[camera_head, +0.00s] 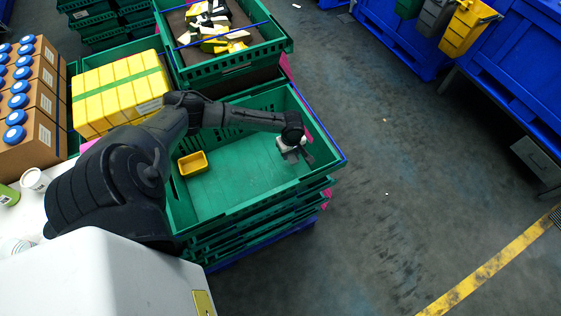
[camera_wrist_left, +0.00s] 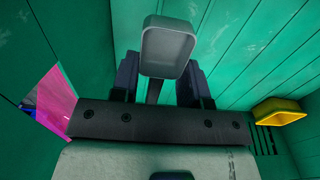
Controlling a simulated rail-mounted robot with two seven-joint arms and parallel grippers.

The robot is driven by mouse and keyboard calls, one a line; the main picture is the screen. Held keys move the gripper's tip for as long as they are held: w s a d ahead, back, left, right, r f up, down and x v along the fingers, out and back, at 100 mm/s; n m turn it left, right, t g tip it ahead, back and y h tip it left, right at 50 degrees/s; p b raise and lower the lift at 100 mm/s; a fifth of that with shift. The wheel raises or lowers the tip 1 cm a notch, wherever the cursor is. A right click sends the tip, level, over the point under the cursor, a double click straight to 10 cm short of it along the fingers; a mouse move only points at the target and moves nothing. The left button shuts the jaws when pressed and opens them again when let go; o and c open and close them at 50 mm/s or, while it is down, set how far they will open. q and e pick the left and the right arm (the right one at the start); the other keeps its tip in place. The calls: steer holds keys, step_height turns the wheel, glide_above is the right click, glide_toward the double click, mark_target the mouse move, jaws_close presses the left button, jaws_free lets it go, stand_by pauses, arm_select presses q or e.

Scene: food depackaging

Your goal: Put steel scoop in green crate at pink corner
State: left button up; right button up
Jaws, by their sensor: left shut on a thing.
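The green crate (camera_head: 232,192) is the top one of a stack, open and mostly empty. My left gripper (camera_head: 294,153) reaches over its right part, near the right wall. In the left wrist view the gripper (camera_wrist_left: 160,84) is shut on the steel scoop (camera_wrist_left: 167,50), a grey rectangular scoop held by its handle between the fingers. The scoop's bowl faces the camera with green crate surfaces behind it. In the head view the scoop is small and hard to tell from the gripper. A pink patch (camera_wrist_left: 52,98) shows at the left of the wrist view. My right gripper is not seen.
A small yellow container (camera_head: 193,163) lies in the crate's left part, also in the wrist view (camera_wrist_left: 278,111). Another green crate (camera_head: 232,66) with mixed items stands behind. Yellow packs (camera_head: 122,90) and brown boxes (camera_head: 30,140) stand left. The crate's middle floor is clear.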

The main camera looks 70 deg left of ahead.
mark_target(290, 159)
arm_select(q)
step_height(290, 159, down, 2)
steer(key=shift+s+f, duration=0.1)
steer(key=shift+f+b, duration=0.8)
steer(key=shift+f, duration=1.15)
steer(key=shift+f, duration=0.1)
steer(key=o, duration=1)
step_height(290, 159, up, 10)
steer(key=p, duration=0.3)
steer(key=shift+r, duration=1.1)
